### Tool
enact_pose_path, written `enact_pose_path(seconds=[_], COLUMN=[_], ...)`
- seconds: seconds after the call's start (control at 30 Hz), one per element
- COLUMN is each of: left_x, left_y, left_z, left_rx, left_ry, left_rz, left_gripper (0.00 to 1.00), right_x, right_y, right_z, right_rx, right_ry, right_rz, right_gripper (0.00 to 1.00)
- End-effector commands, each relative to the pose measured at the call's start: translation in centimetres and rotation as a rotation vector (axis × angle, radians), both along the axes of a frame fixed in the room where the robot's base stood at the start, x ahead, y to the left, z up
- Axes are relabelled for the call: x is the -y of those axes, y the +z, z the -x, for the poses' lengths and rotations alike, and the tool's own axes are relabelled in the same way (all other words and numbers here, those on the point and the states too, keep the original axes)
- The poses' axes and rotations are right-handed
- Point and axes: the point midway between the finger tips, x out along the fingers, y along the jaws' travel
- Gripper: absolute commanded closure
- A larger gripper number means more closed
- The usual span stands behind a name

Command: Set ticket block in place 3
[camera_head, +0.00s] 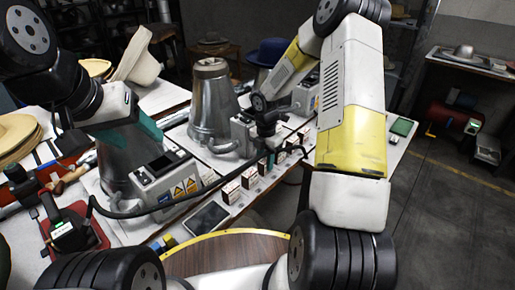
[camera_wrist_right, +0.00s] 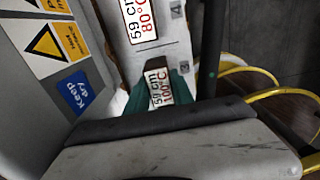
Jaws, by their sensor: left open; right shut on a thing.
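My right gripper (camera_head: 270,158) is at the row of small labelled blocks along the table's front edge. In the right wrist view its teal pads (camera_wrist_right: 185,84) are shut on a ticket block (camera_wrist_right: 158,88) reading "59 cm 100°C". The block's lower part is hidden by the gripper body. Another label (camera_wrist_right: 140,20) reading "59 cm 80°C" is just above it. In the head view more ticket blocks (camera_head: 230,191) stand in a row left of the gripper. My left gripper (camera_head: 143,131) with teal pads is open, above the machine at left.
A metal hat press cone (camera_head: 212,100) stands behind the blocks. A control box with warning stickers (camera_head: 166,183) is at left. A dark tablet (camera_head: 206,218) lies in front of the blocks. A red-based tool (camera_head: 70,232) is at far left. A black cable crosses the table.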

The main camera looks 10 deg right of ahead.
Motion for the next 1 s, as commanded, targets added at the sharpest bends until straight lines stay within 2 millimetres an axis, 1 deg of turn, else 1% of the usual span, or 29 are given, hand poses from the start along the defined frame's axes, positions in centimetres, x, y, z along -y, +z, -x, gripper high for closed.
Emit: enact_pose_path(seconds=[0.23,0.27,0.3,0.37,0.67,0.77,0.87,1.0], left_x=[0.0,0.0,0.0,0.0,0.0,0.0,0.0,0.0], left_y=[0.0,0.0,0.0,0.0,0.0,0.0,0.0,0.0], left_z=[0.0,0.0,0.0,0.0,0.0,0.0,0.0,0.0], left_rx=[0.0,0.0,0.0,0.0,0.0,0.0,0.0,0.0], left_ry=[0.0,0.0,0.0,0.0,0.0,0.0,0.0,0.0], left_rz=[0.0,0.0,0.0,0.0,0.0,0.0,0.0,0.0], left_gripper=[0.41,0.41,0.41,0.41,0.41,0.41,0.41,0.41], right_x=[0.0,0.0,0.0,0.0,0.0,0.0,0.0,0.1], right_y=[-0.2,-0.3,-0.2,-0.2,-0.2,0.3,1.6,4.6], right_z=[0.0,0.0,0.0,0.0,0.0,0.0,-0.1,-0.1], right_rx=[0.0,0.0,0.0,0.0,0.0,0.003,0.004,0.006], right_ry=[0.0,0.001,0.0,0.0,0.0,0.0,0.0,-0.002], right_rz=[0.0,0.0,0.0,0.0,0.0,0.0,0.001,0.0], right_gripper=[1.0,0.69,0.62,0.5,0.5,0.5,0.5,0.5])
